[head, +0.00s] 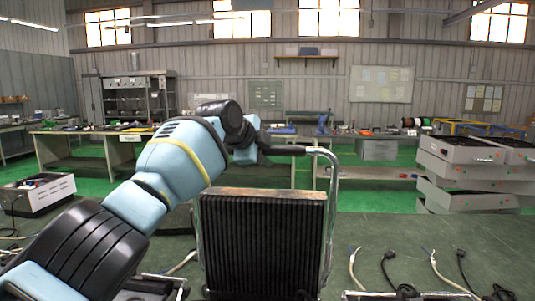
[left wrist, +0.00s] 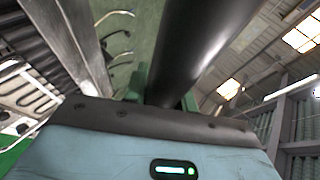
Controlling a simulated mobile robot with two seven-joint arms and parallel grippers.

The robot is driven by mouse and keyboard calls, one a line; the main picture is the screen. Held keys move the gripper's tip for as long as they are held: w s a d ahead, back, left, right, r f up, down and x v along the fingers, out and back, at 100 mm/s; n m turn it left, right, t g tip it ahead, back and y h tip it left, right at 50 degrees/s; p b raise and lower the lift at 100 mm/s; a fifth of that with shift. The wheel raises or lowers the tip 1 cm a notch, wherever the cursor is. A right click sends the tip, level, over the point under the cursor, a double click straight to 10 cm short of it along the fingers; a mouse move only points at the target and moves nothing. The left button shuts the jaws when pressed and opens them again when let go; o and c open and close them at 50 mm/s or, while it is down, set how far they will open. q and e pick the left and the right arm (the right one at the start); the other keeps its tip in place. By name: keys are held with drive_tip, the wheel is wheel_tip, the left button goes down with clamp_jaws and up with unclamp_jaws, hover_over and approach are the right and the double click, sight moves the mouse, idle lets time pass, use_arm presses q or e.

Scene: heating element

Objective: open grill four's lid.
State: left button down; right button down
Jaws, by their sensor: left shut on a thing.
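A grill lid (head: 262,245) with a dark ribbed inner face stands about upright in front of me in the head view. A bent metal arm (head: 332,210) rises along its right side to a black bar handle (head: 286,150) above the lid's top edge. My left gripper (head: 262,150) is shut on this handle; its fingers are mostly hidden behind my wrist. In the left wrist view the handle (left wrist: 195,45) runs large and close past the gripper, with ribbed metal (left wrist: 28,45) at the left. No number shows on the grill. My right gripper is out of view.
Loose cables with plugs (head: 392,270) lie on the green table (head: 450,235) right of the lid. An open box (head: 38,192) stands at the left. Stacked grey units (head: 470,160) stand at the right. Workbenches (head: 290,140) line the back.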

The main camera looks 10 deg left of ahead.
use_arm(q)
drive_tip(key=shift+w+a+f, duration=0.1)
drive_tip(key=shift+f, duration=0.4)
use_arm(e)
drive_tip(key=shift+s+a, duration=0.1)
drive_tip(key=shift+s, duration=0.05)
use_arm(q)
drive_tip(key=c, duration=1.1)
unclamp_jaws()
drive_tip(key=shift+r, duration=0.15)
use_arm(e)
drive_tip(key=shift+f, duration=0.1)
use_arm(q)
drive_tip(key=shift+r, duration=0.1)
drive_tip(key=shift+s+a+r, duration=0.1)
drive_tip(key=shift+s+r, duration=0.1)
drive_tip(key=shift+r, duration=0.1)
drive_tip(key=shift+p+v, duration=0.6)
drive_tip(key=shift+v, duration=0.5)
drive_tip(key=v, duration=0.4)
drive_tip(key=shift+s+a, duration=0.2)
drive_tip(key=shift+s, duration=0.15)
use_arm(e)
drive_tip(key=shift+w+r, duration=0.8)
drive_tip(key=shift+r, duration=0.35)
